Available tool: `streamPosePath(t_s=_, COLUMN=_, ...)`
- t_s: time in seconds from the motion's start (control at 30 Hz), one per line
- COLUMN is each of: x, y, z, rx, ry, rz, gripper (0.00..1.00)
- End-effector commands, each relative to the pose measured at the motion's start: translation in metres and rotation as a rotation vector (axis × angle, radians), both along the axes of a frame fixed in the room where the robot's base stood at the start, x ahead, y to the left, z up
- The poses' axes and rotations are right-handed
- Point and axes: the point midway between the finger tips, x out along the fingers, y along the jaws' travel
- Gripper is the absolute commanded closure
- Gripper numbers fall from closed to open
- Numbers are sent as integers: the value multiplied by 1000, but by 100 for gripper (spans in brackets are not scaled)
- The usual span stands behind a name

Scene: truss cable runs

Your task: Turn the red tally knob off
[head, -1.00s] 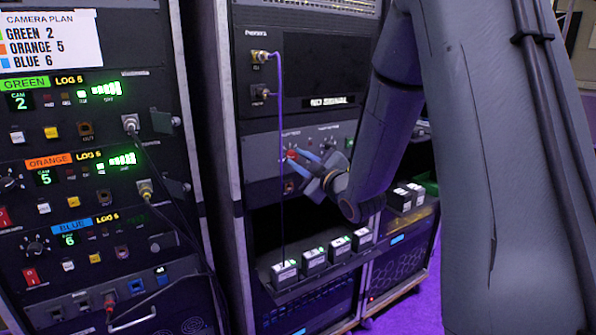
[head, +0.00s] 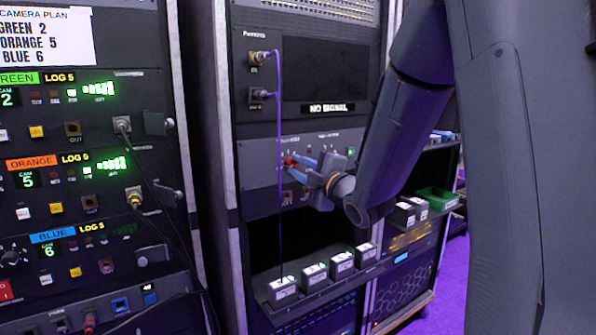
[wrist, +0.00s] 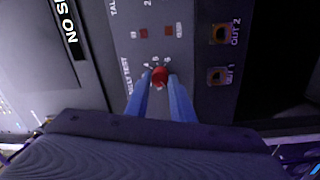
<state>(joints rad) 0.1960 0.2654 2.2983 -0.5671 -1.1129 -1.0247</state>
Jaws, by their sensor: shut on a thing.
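The red tally knob (wrist: 159,76) sits on a grey rack panel (wrist: 190,110), with small white position marks around it and lettering beside it. In the head view the red knob (head: 289,161) shows at the left end of the blue fingers. My gripper (wrist: 160,84) is shut on the knob, one blue finger on each side. It also shows in the head view (head: 296,163), reaching in from the right. The fingers cover part of the knob, and I cannot read which mark it points to.
A purple cable (head: 278,190) hangs down just left of the knob. Two OUT sockets (wrist: 218,76) are on the panel. A shelf of several labelled batteries (head: 314,276) is below. A left rack (head: 85,190) carries lit camera units.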

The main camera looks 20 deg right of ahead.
Motion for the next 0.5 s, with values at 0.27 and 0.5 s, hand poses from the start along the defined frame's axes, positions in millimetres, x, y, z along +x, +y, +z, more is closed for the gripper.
streamPosePath(t_s=0.27, x=0, y=1, z=0, rx=-3, ry=0, rz=1, gripper=100)
streamPosePath(t_s=0.5, x=0, y=0, z=0, rx=-2, ry=-1, rz=1, gripper=60)
